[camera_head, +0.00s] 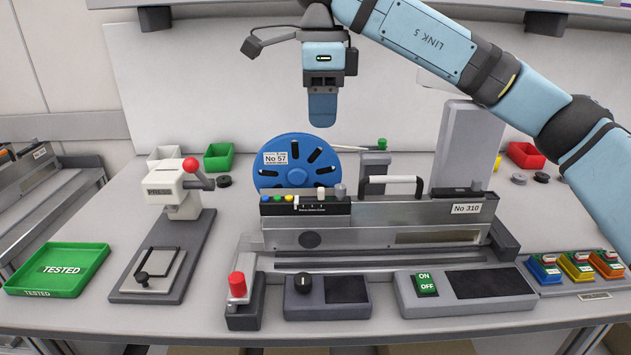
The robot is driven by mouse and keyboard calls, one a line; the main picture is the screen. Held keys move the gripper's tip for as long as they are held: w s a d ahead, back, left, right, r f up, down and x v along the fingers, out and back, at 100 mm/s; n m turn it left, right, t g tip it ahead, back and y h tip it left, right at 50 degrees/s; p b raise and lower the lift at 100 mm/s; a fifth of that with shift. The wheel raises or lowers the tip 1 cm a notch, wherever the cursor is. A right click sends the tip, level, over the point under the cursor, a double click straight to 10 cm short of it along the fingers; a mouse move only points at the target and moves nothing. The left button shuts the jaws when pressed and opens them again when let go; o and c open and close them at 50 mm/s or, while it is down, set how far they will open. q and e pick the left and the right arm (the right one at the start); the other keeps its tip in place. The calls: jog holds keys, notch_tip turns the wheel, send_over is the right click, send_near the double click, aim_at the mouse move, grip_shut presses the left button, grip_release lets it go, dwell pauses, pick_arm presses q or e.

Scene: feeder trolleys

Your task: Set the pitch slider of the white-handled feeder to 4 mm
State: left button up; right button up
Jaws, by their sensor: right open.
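The white-handled feeder (375,215) is a long grey unit labelled No 310, lying in a bench fixture at the centre. Its white handle (392,180) is on top, right of the middle. At its left end is a black panel (312,208) with small white markings, too small to read. My right gripper (322,122) points down, open and empty, well above the feeder's left part. My left gripper is out of view.
A blue reel (297,162) labelled No 57 stands behind the feeder. A press (181,192) and a green TESTED tray (60,269) are at left. A red button (237,283) and control boxes line the front. A tall grey block (468,140) rises behind, at right.

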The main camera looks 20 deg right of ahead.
aim_at(321, 188)
notch_tip(321, 188, down, 12)
jog(key=b, duration=0.3)
jog(key=shift+s+r, duration=0.1)
jog(key=shift+r, duration=0.05)
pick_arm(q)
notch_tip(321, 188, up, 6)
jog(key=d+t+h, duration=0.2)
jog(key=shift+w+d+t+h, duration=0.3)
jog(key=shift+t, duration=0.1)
pick_arm(e)
jog(key=shift+f, duration=0.8)
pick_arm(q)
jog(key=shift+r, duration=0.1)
pick_arm(e)
grip_shut()
